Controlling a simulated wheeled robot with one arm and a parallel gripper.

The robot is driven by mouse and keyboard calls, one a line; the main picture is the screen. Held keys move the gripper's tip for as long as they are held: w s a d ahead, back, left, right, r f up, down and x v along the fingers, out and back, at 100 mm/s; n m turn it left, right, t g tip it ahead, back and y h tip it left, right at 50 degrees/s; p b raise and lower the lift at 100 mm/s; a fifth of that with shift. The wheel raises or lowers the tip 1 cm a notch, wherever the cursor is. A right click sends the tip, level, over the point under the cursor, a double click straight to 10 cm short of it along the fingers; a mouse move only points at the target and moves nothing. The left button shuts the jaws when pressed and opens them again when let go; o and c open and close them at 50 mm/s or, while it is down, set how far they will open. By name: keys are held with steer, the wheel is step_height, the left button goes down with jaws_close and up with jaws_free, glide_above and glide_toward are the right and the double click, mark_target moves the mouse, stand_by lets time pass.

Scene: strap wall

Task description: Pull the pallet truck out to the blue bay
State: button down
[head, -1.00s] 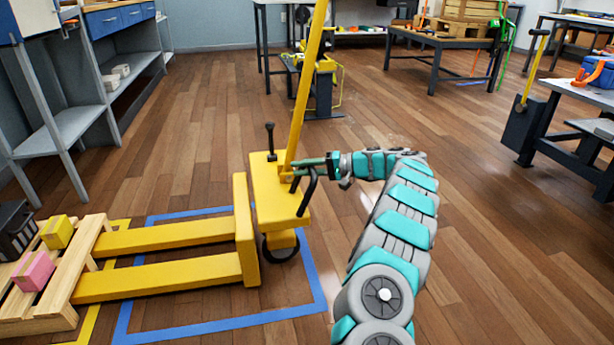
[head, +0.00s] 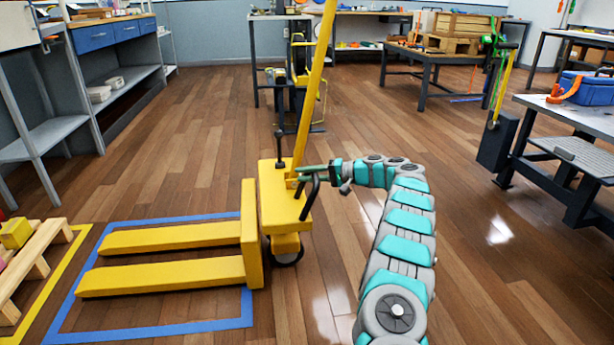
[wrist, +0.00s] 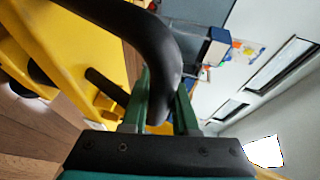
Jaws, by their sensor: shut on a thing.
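The yellow pallet truck (head: 272,205) stands with its two forks (head: 165,274) pointing left. The forks lie over the floor inside the blue-taped bay (head: 150,331), clear of the pallet. The truck's body is at and past the bay's right edge. My gripper (head: 316,170) is at the right side of the truck's body, shut on a black handle bar (head: 313,192). In the wrist view, the green fingers of my gripper (wrist: 162,105) sit around the dark curved handle (wrist: 160,45), which hides part of them.
A wooden pallet (head: 32,268) with small boxes sits at left within yellow tape (head: 62,262). Grey shelving (head: 50,135) is at back left. Benches (head: 440,60) stand at the back, and another bench (head: 570,115) at right.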

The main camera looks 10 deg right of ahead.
steer(key=shift+d+f, duration=0.1)
steer(key=shift+d, duration=0.15)
steer(key=c, duration=0.7)
jaws_free()
steer(key=p+v, duration=0.1)
steer(key=v, duration=0.6)
steer(key=shift+s+d, duration=0.1)
steer(key=shift+d, duration=0.25)
